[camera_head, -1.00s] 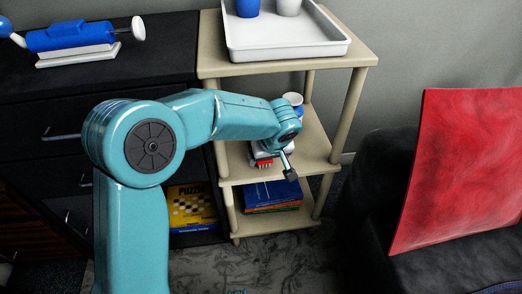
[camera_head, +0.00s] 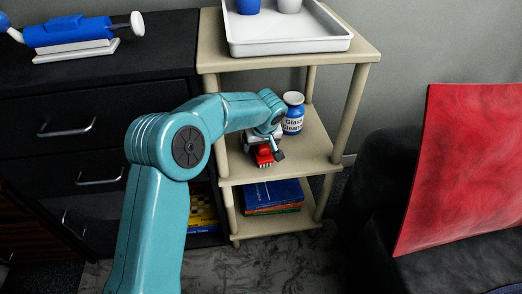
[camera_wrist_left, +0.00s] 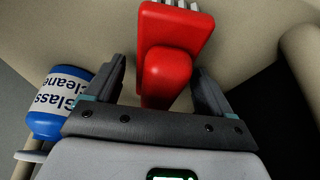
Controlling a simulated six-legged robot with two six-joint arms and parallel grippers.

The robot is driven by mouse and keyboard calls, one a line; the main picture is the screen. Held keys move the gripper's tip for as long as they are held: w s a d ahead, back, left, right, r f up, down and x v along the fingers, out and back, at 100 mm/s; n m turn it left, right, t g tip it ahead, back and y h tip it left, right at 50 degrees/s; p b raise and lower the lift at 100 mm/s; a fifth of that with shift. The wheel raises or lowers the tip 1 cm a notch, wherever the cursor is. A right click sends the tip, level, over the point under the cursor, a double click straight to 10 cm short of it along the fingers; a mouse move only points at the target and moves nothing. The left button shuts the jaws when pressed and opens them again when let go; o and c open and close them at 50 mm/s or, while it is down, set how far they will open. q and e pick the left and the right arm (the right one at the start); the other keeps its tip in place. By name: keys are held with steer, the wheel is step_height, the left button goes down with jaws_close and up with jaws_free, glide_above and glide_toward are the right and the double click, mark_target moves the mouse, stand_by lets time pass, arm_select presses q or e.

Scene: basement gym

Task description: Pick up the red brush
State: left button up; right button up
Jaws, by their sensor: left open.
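The red brush (camera_head: 264,155) lies on the middle shelf of the beige rack, with its pale bristles toward the shelf's front edge. My left gripper (camera_head: 272,148) is at the brush, over the shelf. In the left wrist view, the red brush (camera_wrist_left: 168,55) has its handle between the two open fingers of my left gripper (camera_wrist_left: 160,85). The fingers stand apart on either side of the handle, with a gap visible on the right. My right gripper is in neither view.
A glass cleaner bottle (camera_head: 292,113) stands behind the gripper on the same shelf; it is close beside the left finger in the wrist view (camera_wrist_left: 58,101). Rack posts (camera_head: 349,113) flank the shelf. A white tray (camera_head: 290,46) is above, books (camera_head: 272,196) below.

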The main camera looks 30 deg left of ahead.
arm_select(q)
steer(key=shift+r, duration=0.1)
steer(key=c, duration=1.2)
steer(key=shift+r, duration=0.1)
steer(key=shift+r+p, duration=0.25)
steer(key=shift+p, duration=0.05)
steer(key=v, duration=0.1)
steer(key=p+v, duration=0.1)
steer(key=v, duration=0.1)
steer(key=shift+w+a+r+p, duration=0.15)
steer(key=shift+w+a+p, duration=0.05)
steer(key=shift+a+p, duration=0.1)
steer(key=s+d, duration=1.1)
steer(key=s, duration=0.2)
steer(key=shift+d, duration=0.4)
steer(key=shift+o, duration=1.3)
steer(key=shift+c, duration=0.4)
